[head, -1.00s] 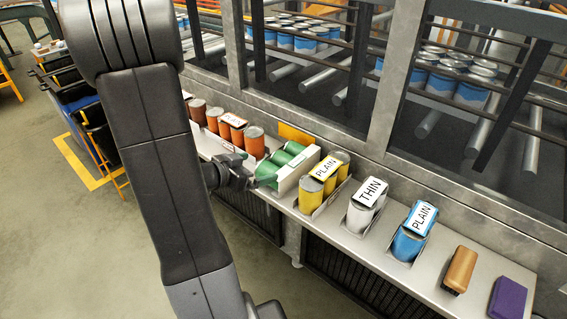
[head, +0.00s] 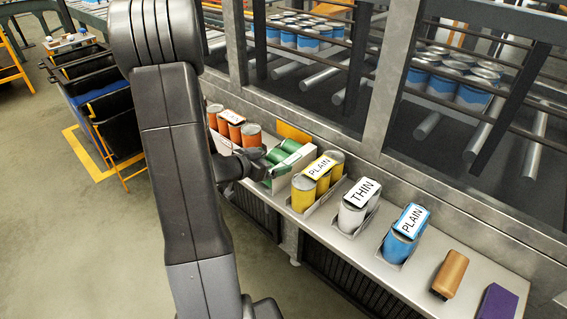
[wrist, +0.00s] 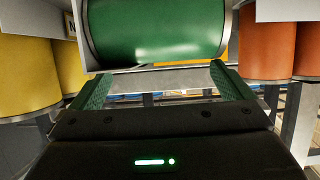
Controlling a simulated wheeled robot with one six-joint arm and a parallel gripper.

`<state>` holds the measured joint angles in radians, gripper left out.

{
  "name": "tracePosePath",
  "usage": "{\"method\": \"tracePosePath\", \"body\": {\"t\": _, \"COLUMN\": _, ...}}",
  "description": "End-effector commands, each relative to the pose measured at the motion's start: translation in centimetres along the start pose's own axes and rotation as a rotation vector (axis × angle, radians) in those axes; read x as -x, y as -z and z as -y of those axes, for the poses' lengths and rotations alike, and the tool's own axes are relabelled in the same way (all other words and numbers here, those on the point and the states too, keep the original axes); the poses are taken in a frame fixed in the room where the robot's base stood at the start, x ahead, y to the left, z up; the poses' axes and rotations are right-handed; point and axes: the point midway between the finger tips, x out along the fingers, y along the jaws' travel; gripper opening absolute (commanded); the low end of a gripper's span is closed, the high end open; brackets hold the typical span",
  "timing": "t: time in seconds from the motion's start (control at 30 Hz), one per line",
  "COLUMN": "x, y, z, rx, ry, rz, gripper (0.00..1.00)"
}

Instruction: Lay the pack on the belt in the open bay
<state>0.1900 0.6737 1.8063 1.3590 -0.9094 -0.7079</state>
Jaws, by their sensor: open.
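The green pack (head: 283,158) sits in a pale tray on the grey shelf, its green cylinders lying on their sides. No label shows on it. My gripper (head: 243,168) is at the near left end of this pack. In the wrist view a green cylinder (wrist: 155,30) lies crosswise just past the open jaws (wrist: 163,84); nothing is held between them. I cannot tell whether the fingertips touch it. Behind the framed, barred openings, rollers form the belt (head: 430,122), with blue-and-white cans (head: 470,82) on it. I cannot tell which bay is open.
Orange cans (head: 252,135) stand left of the green pack, yellow cans (head: 304,192) marked PLAIN right of it. White THIN cans (head: 352,212), blue PLAIN cans (head: 398,245), a brown block (head: 450,273) and a purple block (head: 497,302) follow. Metal posts (head: 385,90) divide the openings.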

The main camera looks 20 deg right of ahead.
Motion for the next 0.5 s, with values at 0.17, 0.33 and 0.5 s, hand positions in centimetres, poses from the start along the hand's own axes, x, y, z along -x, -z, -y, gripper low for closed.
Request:
{"method": "tracePosePath", "body": {"t": 0.17, "x": -2.7, "y": 0.5, "z": 0.0, "rx": 0.0, "ry": -0.004, "rz": 0.0, "gripper": 1.0}}
{"method": "tracePosePath", "body": {"t": 0.33, "x": -4.3, "y": 0.3, "z": 0.1, "rx": 0.0, "ry": -0.001, "rz": 0.001, "gripper": 1.0}}
{"method": "tracePosePath", "body": {"t": 0.5, "x": -4.3, "y": 0.3, "z": 0.1, "rx": 0.0, "ry": 0.0, "rz": 0.0, "gripper": 1.0}}
